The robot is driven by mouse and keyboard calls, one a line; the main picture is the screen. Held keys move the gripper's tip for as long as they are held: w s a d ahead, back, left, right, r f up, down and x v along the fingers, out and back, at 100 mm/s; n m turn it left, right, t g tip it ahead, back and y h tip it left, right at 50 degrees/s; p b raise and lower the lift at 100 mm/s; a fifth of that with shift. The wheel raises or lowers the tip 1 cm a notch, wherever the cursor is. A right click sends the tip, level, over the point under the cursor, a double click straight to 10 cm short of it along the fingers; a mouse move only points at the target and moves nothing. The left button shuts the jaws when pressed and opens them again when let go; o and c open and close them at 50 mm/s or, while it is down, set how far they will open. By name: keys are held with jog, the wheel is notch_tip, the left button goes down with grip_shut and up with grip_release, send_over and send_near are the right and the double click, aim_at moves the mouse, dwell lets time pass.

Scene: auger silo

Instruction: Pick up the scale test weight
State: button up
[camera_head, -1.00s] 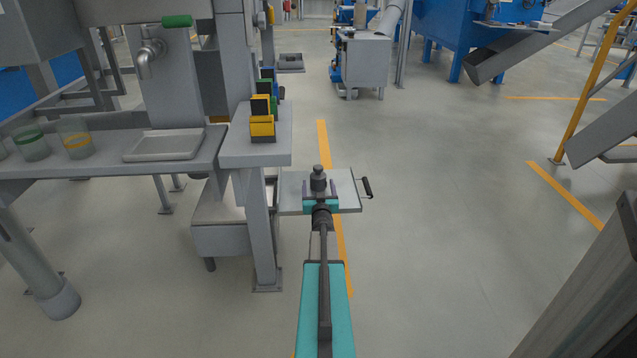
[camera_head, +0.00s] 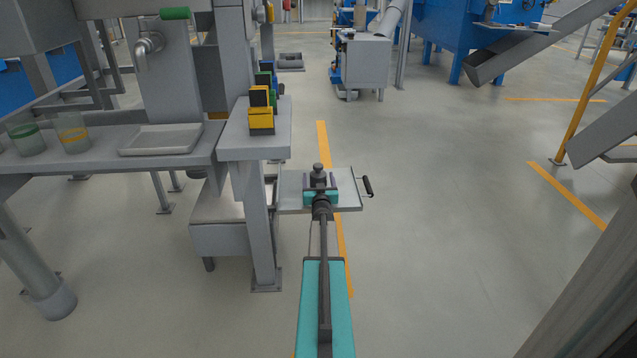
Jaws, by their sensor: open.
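The scale test weight (camera_head: 318,172) is a small dark grey cylinder with a knob on top. It stands upright on a grey flat plate (camera_head: 291,196) with a black handle at its right side. My gripper (camera_head: 319,184) has a teal body and dark fingers. It is open, with its two fingers apart at the left and right of the weight. The gripper body hides the weight's lower part, so contact cannot be told.
A shallow tray (camera_head: 160,139) and two cups sit farther left. A black handle (camera_head: 368,187) juts out from the plate.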

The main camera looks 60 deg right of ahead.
jog(key=shift+w+d, duration=0.35)
jog(key=shift+d, duration=0.05)
jog(key=shift+s, duration=0.1)
jog(key=shift+c, duration=0.3)
grip_shut()
jog(key=shift+r, duration=0.3)
